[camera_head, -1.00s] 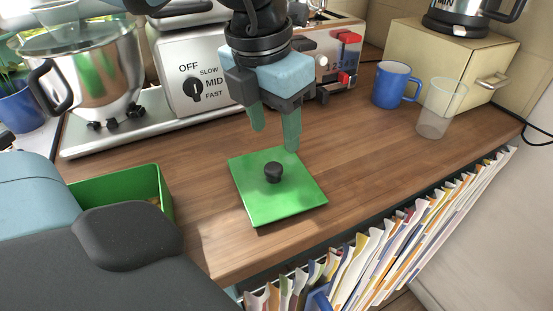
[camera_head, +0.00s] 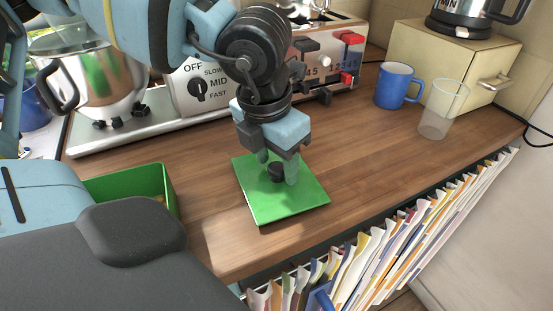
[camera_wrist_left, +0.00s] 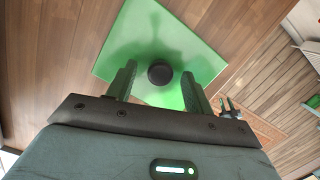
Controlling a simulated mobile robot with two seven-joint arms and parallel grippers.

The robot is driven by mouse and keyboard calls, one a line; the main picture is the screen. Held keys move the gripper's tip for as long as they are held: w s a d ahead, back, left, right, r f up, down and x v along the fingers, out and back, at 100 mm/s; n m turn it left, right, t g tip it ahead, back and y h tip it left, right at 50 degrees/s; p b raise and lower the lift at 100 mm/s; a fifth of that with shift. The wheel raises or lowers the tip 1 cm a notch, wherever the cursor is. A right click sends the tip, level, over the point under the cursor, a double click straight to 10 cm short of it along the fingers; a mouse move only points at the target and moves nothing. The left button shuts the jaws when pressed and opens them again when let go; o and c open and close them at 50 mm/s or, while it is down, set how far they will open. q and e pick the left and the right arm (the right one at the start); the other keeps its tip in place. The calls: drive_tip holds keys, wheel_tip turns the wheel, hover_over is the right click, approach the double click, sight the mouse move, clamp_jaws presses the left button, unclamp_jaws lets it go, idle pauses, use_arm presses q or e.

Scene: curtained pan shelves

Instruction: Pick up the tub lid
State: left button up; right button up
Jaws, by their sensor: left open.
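The tub lid (camera_head: 290,205) is a flat green square with a dark round knob (camera_head: 276,172) in its middle. It lies flat on the wooden counter. My left gripper (camera_head: 277,172) is open, pointing down, with its green fingers on either side of the knob. In the left wrist view, the lid (camera_wrist_left: 199,55) lies beyond the fingers, and the knob (camera_wrist_left: 160,75) shows between the two open fingertips of my gripper (camera_wrist_left: 159,82). I cannot tell if a finger touches the knob. A green open tub (camera_head: 167,187) stands left of the lid, partly hidden. My right gripper is not in view.
A mixer with a steel bowl (camera_head: 105,85) and a toaster (camera_head: 335,65) stand behind the lid. A blue mug (camera_head: 393,86) and a clear cup (camera_head: 437,115) stand to the right, near a beige bread box (camera_head: 445,60). The counter right of the lid is free.

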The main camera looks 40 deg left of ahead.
sight(275, 167)
use_arm(q)
drive_tip(key=shift+f, duration=0.1)
clamp_jaws()
idle(0.3)
wheel_tip(275, 167, up, 18)
drive_tip(key=shift+p, duration=0.35)
idle(0.3)
